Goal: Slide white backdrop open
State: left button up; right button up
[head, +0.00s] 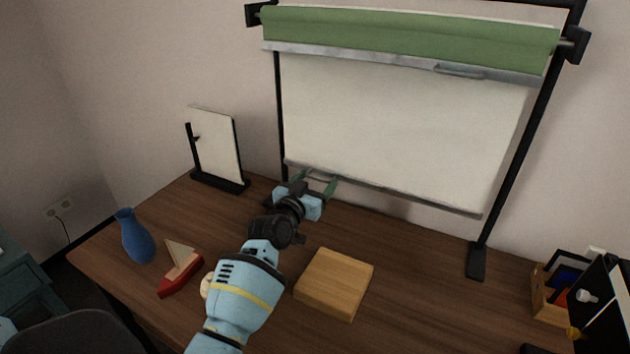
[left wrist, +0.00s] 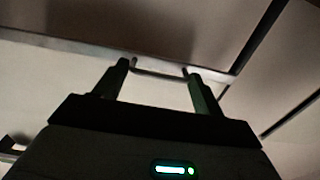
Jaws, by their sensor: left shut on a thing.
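The white backdrop (head: 405,125) hangs pulled down on a black stand, with a grey bar (head: 430,202) along its lower edge just above the table. My left gripper (head: 316,180) is at the left part of this bar. In the left wrist view, its two fingers (left wrist: 157,70) are at the two ends of a thin handle (left wrist: 158,74) on the bar, shut on it lengthwise. In the head view the gripper hides the handle. A green backdrop (head: 400,36) with its own grey bar and handle is rolled up at the top. My right gripper is not in view.
On the wooden table (head: 420,290) are a wooden block (head: 335,283), a toy sailboat (head: 180,270), a blue vase (head: 135,237) and a small white board on a black stand (head: 215,145). A wooden box (head: 550,295) with items stands at the right. The table's right middle is clear.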

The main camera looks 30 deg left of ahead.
pick_arm(q)
jog(key=shift+d, duration=0.2)
jog(key=o, duration=1.1)
jog(key=shift+o, duration=0.2)
jog(key=s, duration=0.7)
jog(key=shift+s+d+p, duration=0.3)
jog(key=shift+s, duration=0.05)
